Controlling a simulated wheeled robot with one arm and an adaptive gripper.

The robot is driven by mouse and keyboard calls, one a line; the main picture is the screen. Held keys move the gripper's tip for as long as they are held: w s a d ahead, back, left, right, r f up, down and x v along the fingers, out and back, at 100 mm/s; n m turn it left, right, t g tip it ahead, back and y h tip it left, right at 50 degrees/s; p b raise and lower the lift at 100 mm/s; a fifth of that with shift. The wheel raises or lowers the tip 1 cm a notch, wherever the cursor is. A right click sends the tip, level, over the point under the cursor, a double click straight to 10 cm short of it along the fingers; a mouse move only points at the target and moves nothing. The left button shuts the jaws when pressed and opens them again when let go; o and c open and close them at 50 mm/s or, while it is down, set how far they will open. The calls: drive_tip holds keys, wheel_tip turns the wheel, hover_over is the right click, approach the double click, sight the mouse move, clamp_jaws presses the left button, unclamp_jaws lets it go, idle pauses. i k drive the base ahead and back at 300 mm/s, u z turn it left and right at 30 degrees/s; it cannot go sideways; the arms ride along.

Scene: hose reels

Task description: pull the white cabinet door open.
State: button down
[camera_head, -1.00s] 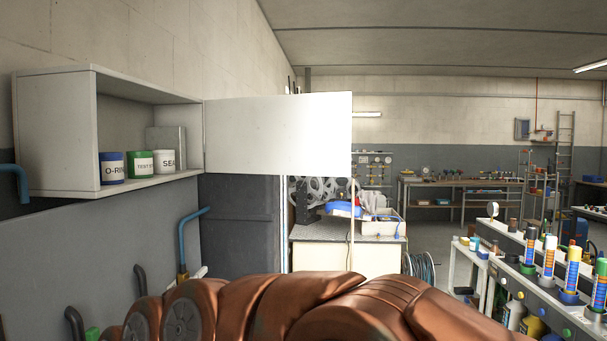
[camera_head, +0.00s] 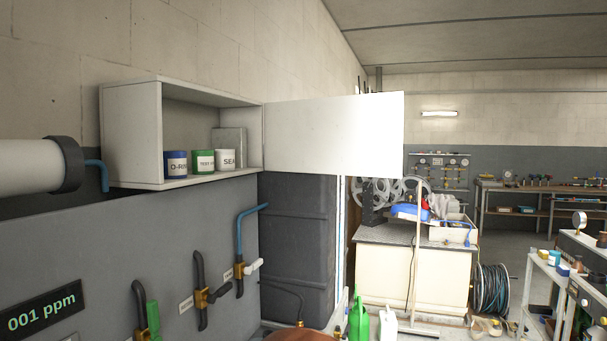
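The white cabinet (camera_head: 130,134) hangs on the wall at the left, above a grey panel. Its white door (camera_head: 335,134) stands wide open, swung out to the right from the cabinet's right side. Inside are a blue can (camera_head: 176,165), a green can (camera_head: 204,161) and a white can (camera_head: 226,160), with a grey block (camera_head: 230,141) behind them. My gripper is not in view, and nothing is seen touching the door. Only a small piece of copper-coloured arm shows at the bottom edge.
The grey panel (camera_head: 195,235) below carries pipes, valves and a display. A bench (camera_head: 400,262) with hose reels stands beyond the door. Green and white containers (camera_head: 359,318) stand on the floor near it. A cart with gauges is at the right edge.

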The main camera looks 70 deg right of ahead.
sight(358, 135)
drive_tip(key=u, duration=1.3)
drive_tip(key=k, duration=0.8)
drive_tip(key=z, duration=1.4)
